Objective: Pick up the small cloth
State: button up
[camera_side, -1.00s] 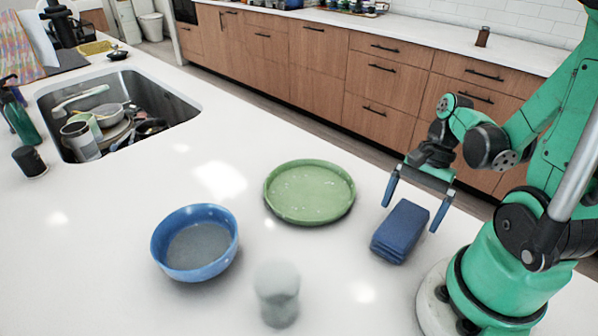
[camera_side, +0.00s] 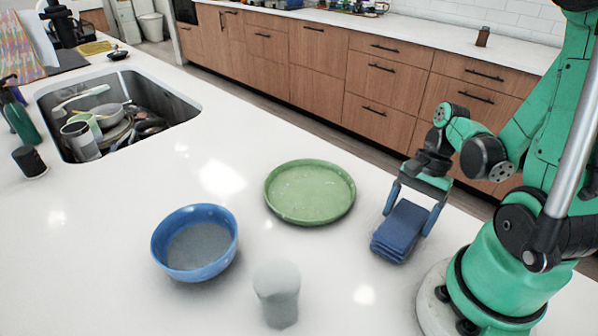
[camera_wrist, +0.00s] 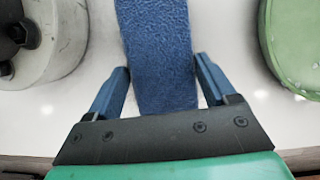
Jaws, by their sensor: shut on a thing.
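The small cloth (camera_side: 400,230) is dark blue and folded into a thick, layered rectangle. It lies on the white counter near my base, right of the green plate. My gripper (camera_side: 408,222) points down over its far end, with one blue finger on each side, shut on the cloth. In the wrist view, the cloth (camera_wrist: 157,40) runs between the two fingers of my gripper (camera_wrist: 162,68). The cloth still appears to rest on the counter; its underside is hidden.
The green plate (camera_side: 310,192) and a blue bowl (camera_side: 195,245) stand left of the cloth. A pale grey cup (camera_side: 277,295) stands near the front. A sink with dishes (camera_side: 115,120) is at the far left. The counter between is clear.

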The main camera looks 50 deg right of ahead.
aim_at(408, 217)
jog(key=shift+r, duration=0.2)
notch_tip(408, 217, up, 20)
jog(key=shift+f, duration=0.2)
dwell(0.6)
